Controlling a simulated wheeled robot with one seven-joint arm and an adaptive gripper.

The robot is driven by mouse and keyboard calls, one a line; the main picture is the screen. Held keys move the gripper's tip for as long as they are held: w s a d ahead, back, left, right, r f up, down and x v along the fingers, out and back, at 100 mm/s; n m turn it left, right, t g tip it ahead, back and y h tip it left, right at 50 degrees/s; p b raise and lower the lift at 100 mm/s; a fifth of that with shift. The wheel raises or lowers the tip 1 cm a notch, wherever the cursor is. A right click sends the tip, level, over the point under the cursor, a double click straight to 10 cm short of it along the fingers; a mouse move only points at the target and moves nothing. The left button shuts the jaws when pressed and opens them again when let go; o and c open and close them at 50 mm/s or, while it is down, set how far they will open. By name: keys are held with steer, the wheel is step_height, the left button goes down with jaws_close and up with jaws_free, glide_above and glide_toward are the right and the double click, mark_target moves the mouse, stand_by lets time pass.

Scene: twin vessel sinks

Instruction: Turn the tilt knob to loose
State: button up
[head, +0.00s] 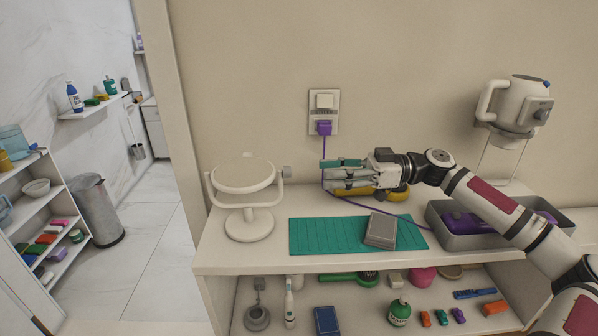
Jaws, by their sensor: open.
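A white round tilting mirror (244,176) stands on a round base at the left of the counter, held in a U-shaped yoke. A small grey tilt knob (287,172) sticks out from the right side of the yoke. Its exact turn setting is too small to tell. My gripper (326,175) is to the right of the knob, its fingers pointing left towards it. The fingers are spread, one above the other, with a gap between them. In this view they appear apart from the knob, and nothing shows between them.
A purple plug (324,128) sits in the wall outlet, its cord running down behind my gripper. A teal mat (320,236) bears a grey box (381,230). A yellow object (395,193) is partly hidden behind my gripper. A grey tray (447,239) stands at right.

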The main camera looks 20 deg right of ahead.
mark_target(287, 172)
steer(key=x, duration=0.7)
steer(key=shift+a+p, duration=0.3)
steer(key=shift+w+f, duration=0.1)
steer(key=shift+w, duration=0.05)
jaws_close()
